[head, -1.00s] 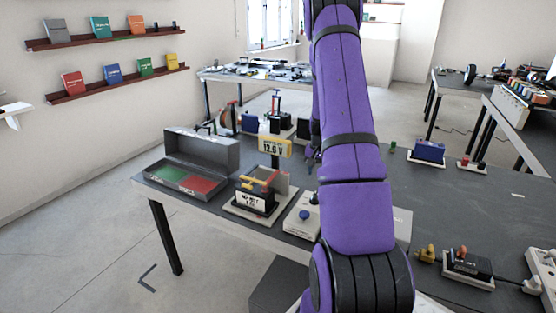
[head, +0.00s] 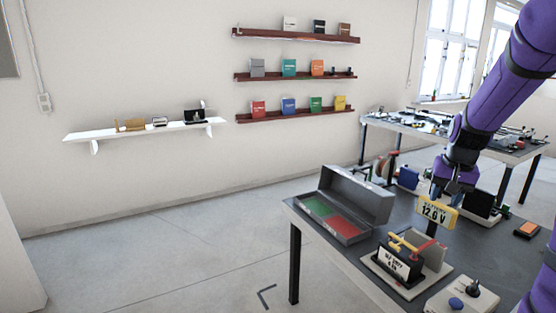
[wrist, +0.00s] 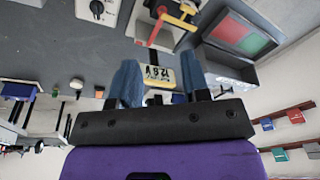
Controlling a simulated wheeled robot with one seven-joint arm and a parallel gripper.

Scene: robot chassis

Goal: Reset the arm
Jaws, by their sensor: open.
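My purple arm comes in from the upper right of the head view. My gripper (head: 455,188) is above the table, near the yellow sign reading 12.6 V (head: 437,210). In the wrist view, the gripper (wrist: 158,82) shows two blue-grey fingers set apart, with nothing held between them. The yellow sign also shows behind that gap (wrist: 159,77); I cannot tell whether the fingers touch it.
An open grey case (head: 380,203) with green and red compartments stands at the table's left end. A battery stand (head: 395,262) with yellow and red levers and a white switch box (head: 462,300) are close by. Shelves (head: 295,76) line the wall; the left floor is clear.

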